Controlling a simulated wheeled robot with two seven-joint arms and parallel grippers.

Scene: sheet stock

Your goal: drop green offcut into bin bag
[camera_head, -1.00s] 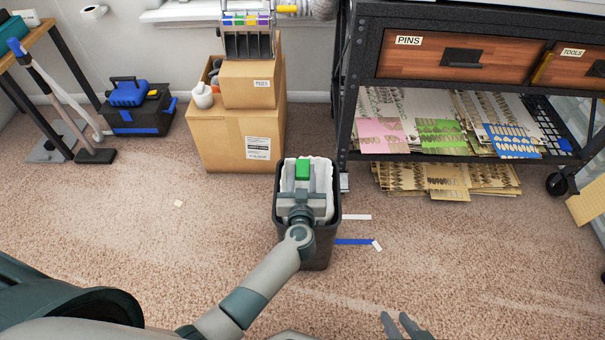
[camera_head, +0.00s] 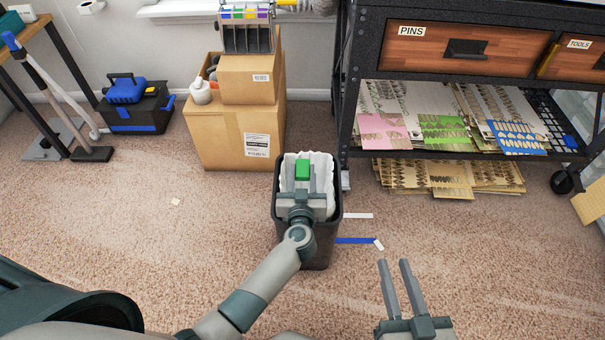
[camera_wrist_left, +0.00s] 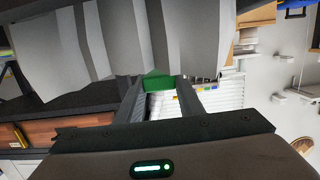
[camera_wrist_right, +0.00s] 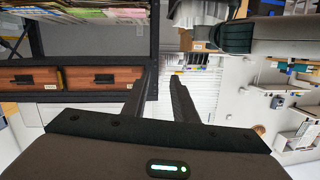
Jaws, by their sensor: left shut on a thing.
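The green offcut (camera_head: 302,170) is held between the fingertips of my left gripper (camera_head: 302,182), over the mouth of the bin. The offcut also shows between the fingers in the left wrist view (camera_wrist_left: 158,83). The white bin bag (camera_head: 325,172) lines the dark bin (camera_head: 318,250), which stands on the carpet. The bag's pale folds also show in the left wrist view (camera_wrist_left: 110,40). My left gripper and wrist hide much of the bag's opening. My right gripper (camera_head: 395,264) is open and empty, in front and to the right of the bin.
A blue strip (camera_head: 355,240) and a white strip (camera_head: 357,215) lie on the carpet right of the bin. Cardboard boxes (camera_head: 215,130) stand behind it. A black drawer unit with a stocked lower shelf (camera_head: 365,155) stands behind right. Open carpet lies left.

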